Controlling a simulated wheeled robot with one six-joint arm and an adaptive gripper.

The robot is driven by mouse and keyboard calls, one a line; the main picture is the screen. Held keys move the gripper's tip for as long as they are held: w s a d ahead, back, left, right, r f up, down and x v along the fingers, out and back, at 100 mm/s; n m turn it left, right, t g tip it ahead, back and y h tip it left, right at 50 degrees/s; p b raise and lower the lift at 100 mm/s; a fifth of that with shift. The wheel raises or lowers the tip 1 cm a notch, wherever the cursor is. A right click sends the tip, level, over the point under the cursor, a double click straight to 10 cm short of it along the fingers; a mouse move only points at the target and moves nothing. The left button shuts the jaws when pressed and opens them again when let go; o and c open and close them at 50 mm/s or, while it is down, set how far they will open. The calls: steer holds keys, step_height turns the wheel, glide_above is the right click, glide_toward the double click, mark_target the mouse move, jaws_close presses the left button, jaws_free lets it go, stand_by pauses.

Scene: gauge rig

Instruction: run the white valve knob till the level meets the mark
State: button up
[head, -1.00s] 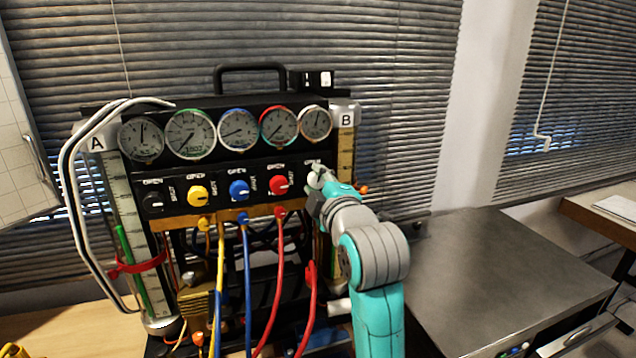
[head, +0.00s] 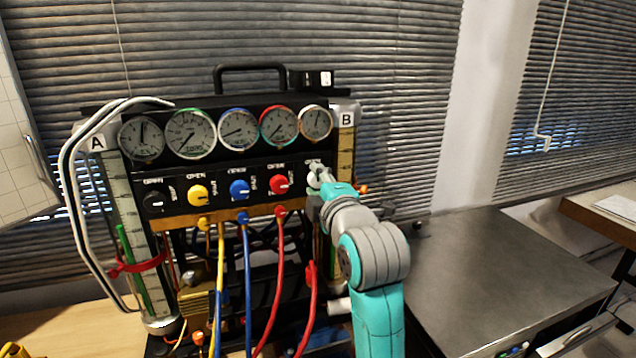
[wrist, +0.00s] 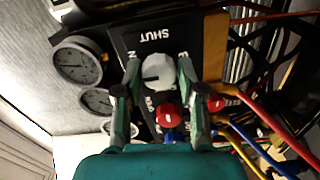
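The white valve knob (wrist: 157,70) is at the right end of the panel's knob row, below the word SHUT in the wrist view. My gripper (wrist: 158,72) has one finger on each side of the knob, close against it, and appears shut on it. In the head view my gripper (head: 318,176) is at the panel's right end and covers most of the knob. Tube A (head: 121,200) stands at the left with a green strip and a red band (head: 140,265). Tube B (head: 345,150) stands at the right, amber, its lower part hidden by my arm. No liquid level is clear.
Black, yellow (head: 197,195), blue (head: 239,189) and red (head: 280,184) knobs line the panel beneath several gauges (head: 239,129). The red knob (wrist: 168,115) is close to my fingers. Coloured hoses hang below. A grey cabinet top (head: 490,270) at right is clear.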

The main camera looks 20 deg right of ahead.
steer(key=shift+o, duration=1)
steer(key=s, duration=0.7)
steer(key=shift+s, duration=0.25)
stand_by(5.0)
